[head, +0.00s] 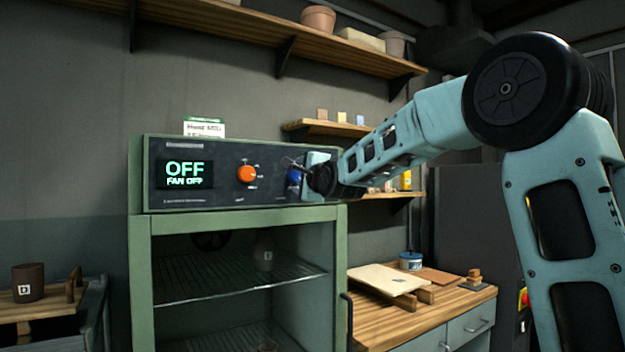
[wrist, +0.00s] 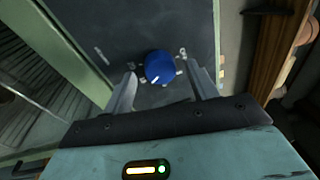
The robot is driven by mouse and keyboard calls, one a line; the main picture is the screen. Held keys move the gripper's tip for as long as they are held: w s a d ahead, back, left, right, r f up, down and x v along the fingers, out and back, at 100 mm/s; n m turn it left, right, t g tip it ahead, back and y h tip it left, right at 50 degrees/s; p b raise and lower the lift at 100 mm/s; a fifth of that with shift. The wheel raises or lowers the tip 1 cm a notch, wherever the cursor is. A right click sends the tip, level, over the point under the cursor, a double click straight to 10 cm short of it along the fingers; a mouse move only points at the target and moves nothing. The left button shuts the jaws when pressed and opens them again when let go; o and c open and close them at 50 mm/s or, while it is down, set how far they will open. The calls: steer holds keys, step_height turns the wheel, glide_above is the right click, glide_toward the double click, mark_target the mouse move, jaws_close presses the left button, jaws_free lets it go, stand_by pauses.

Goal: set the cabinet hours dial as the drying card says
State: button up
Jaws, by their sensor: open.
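The green drying cabinet (head: 138,240) has a dark control panel with a display (head: 185,174) reading "OFF" and "FAN OFF". An orange knob (head: 246,174) is mid-panel; a blue knob (head: 294,177) is to its right, partly hidden by my gripper. The small print by the knobs is unreadable, so no label confirms which is the hours dial. The card (head: 204,129) on top seems to read "Heat: MED"; its lower line is unclear. In the wrist view, my open gripper (wrist: 161,72) has its fingers either side of the blue knob (wrist: 159,64), with visible gaps. A white mark shows on the knob.
The cabinet's front shows wire racks (head: 225,275) inside. A wooden workbench (head: 440,302) with boards and a blue-white tub (head: 410,261) stands at right. A dark pot (head: 28,283) is at far left. Shelves (head: 230,30) run above the cabinet.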

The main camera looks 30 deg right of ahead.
steer(key=s+a+f+b, duration=0.1)
steer(key=s+a+b, duration=0.1)
steer(key=s, duration=1.4)
steer(key=shift+s+b, duration=0.35)
steer(key=shift+b, duration=0.15)
steer(key=shift+f, duration=0.1)
steer(key=s+a+f+n+g+y+p, duration=0.1)
steer(key=s+a+f+n+g+y, duration=0.15)
steer(key=a+f+n+g, duration=0.55)
steer(key=s+a+f+n+g+y+p, duration=0.15)
steer(key=s+a+f+n, duration=0.3)
steer(key=a+f, duration=0.8)
steer(key=s+a+f+n+g, duration=0.2)
steer(key=s+f+n+g, duration=0.2)
steer(key=s+f+n, duration=0.3)
steer(key=s+a+f+n+g+h+p, duration=0.1)
steer(key=s+f+n+g, duration=0.4)
steer(key=s, duration=1)
step_height(320, 180, down, 2)
steer(key=a+n, duration=0.1)
steer(key=n, duration=0.3)
steer(key=shift+s+a+f, duration=0.2)
steer(key=shift+s+f, duration=0.05)
